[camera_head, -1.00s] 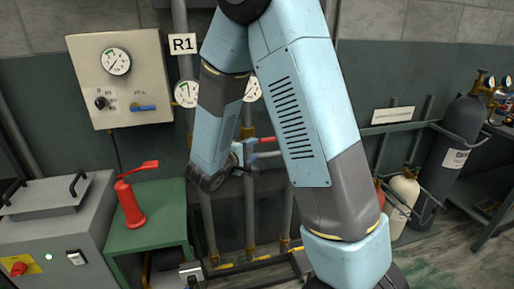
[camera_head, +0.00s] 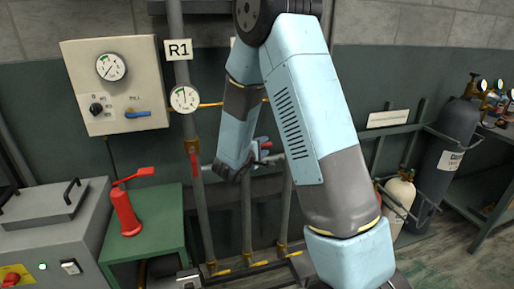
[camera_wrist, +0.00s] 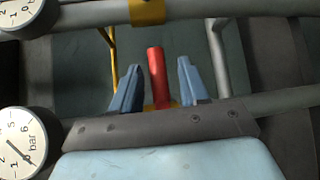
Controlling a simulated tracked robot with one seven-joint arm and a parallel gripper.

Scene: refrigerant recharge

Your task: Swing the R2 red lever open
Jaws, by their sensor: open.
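The red lever (camera_wrist: 157,78) stands between the two blue fingers of my gripper (camera_wrist: 160,68) in the wrist view. The fingers are apart, one on each side of it, with a gap visible on both sides. In the head view my gripper (camera_head: 263,151) is at the pipes to the right of the R1 pipe, and a bit of red shows at its fingers. My arm hides most of the pipe there, and no R2 label can be read.
Another red lever (camera_head: 194,160) hangs on the pipe under the R1 sign (camera_head: 178,49). A gauge panel (camera_head: 117,85) is on the wall at left, above a green table (camera_head: 160,225) with a red pump (camera_head: 127,212). Gas cylinders (camera_head: 447,155) stand at right.

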